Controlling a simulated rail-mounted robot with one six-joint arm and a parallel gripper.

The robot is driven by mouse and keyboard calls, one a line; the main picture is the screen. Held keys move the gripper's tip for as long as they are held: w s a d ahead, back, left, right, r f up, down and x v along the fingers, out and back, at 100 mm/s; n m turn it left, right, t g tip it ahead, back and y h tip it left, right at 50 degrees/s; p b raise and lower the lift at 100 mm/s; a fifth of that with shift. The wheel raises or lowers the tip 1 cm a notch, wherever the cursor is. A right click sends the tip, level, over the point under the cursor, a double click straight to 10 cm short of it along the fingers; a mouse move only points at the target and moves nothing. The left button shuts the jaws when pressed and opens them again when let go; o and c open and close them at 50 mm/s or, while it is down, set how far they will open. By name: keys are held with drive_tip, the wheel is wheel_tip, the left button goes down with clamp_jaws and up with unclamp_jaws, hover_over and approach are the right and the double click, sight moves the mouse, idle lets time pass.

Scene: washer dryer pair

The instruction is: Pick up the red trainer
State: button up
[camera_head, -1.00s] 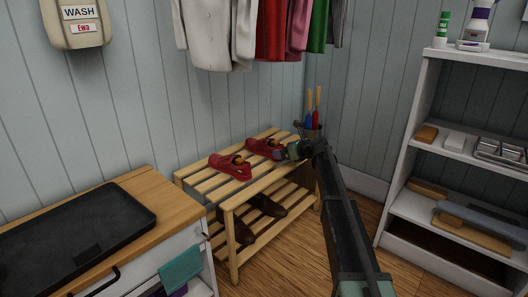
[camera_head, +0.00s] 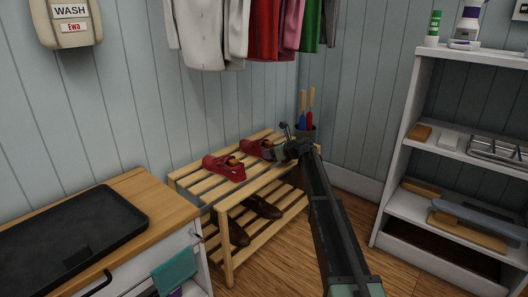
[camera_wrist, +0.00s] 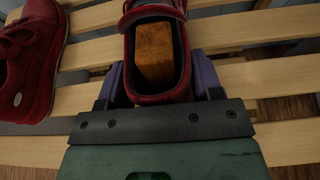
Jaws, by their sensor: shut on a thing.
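Two red trainers are on the top slats of the wooden shoe rack (camera_head: 196,183). The far trainer (camera_head: 256,149) is at my gripper (camera_head: 279,152). In the wrist view, my gripper (camera_wrist: 159,78) has one purple finger on each side of that trainer's heel (camera_wrist: 160,98) and is shut on it. An orange-brown block (camera_wrist: 154,52) sits inside its opening. The trainer is upright at slat level; I cannot tell whether it touches the slats. The other red trainer (camera_head: 225,167) stands apart to its left and also shows in the wrist view (camera_wrist: 32,60).
Brown shoes (camera_head: 262,207) sit on the rack's lower shelf. Clothes (camera_head: 262,30) hang above. A white shelf unit (camera_head: 392,190) is at right, a counter with a black tray (camera_head: 70,240) at left.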

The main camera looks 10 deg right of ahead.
wheel_tip(320, 180, up, 20)
drive_tip(key=p, duration=2)
